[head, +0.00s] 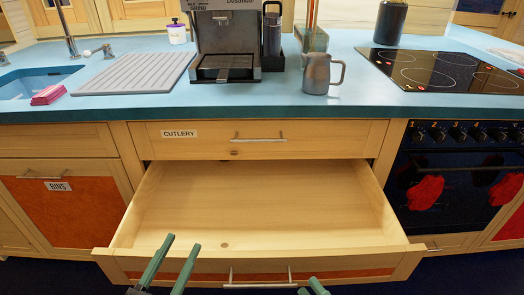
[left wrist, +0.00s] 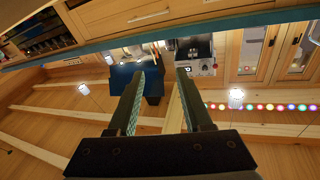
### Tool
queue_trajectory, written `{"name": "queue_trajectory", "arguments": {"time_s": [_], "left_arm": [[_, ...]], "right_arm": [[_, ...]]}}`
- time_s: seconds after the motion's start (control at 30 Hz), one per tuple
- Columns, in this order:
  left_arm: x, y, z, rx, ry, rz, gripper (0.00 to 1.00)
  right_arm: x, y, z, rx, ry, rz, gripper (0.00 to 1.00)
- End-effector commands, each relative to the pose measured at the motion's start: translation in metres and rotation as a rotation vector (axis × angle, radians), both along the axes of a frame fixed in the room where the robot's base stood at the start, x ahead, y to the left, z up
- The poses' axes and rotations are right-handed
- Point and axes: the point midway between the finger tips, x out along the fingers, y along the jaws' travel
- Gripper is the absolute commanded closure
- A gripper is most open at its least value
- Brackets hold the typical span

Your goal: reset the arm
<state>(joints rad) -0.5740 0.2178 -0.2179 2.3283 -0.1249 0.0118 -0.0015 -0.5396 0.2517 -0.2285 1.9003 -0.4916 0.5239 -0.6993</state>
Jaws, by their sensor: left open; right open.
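My left gripper (head: 182,243) has green fingers and shows at the bottom of the head view, in front of the open drawer's front panel. Its two fingers stand apart with nothing between them; they also show apart in the left wrist view (left wrist: 161,76). My right gripper (head: 311,286) shows only as fingertips at the bottom edge, right of the drawer handle; the rest of it is out of frame. Its tips are apart and nothing held is visible. A wide wooden drawer (head: 255,200) is pulled out and looks empty.
The closed cutlery drawer (head: 345,140) is above the open one. The blue worktop (head: 130,108) holds a drying mat (head: 135,73), coffee machine (head: 227,45), metal jug (head: 316,75) and hob (head: 440,70). The oven (head: 450,175) is at right, the bins cupboard (head: 70,205) at left.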

Motion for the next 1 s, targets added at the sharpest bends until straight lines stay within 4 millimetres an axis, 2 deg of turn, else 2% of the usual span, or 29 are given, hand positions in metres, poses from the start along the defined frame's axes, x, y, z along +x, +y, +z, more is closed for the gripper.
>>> {"name": "queue_trajectory", "arguments": {"time_s": [0.03,0.2,0.4,0.47,0.77,1.0], "left_arm": [[0.0,0.0,-0.001,0.001,0.001,0.0,0.5],[0.0,0.0,-0.001,0.003,0.001,0.0,0.5],[0.0,0.0,-0.001,0.003,0.002,0.0,0.5],[0.0,0.001,0.003,0.003,0.022,0.003,0.5],[-0.001,0.008,-0.012,0.006,0.251,0.039,0.5],[-0.022,0.017,-0.03,0.005,0.52,0.078,0.5]], "right_arm": [[0.008,-0.006,0.021,0.127,0.062,-0.029,0.56],[0.024,-0.023,0.069,0.521,0.265,-0.073,0.56],[0.027,-0.034,0.108,0.906,0.46,-0.063,0.56],[0.028,-0.036,0.117,0.969,0.514,-0.072,0.56],[0.027,-0.043,0.099,0.959,0.701,-0.217,0.56],[0.006,-0.051,0.081,0.951,0.927,-0.388,0.56]]}}
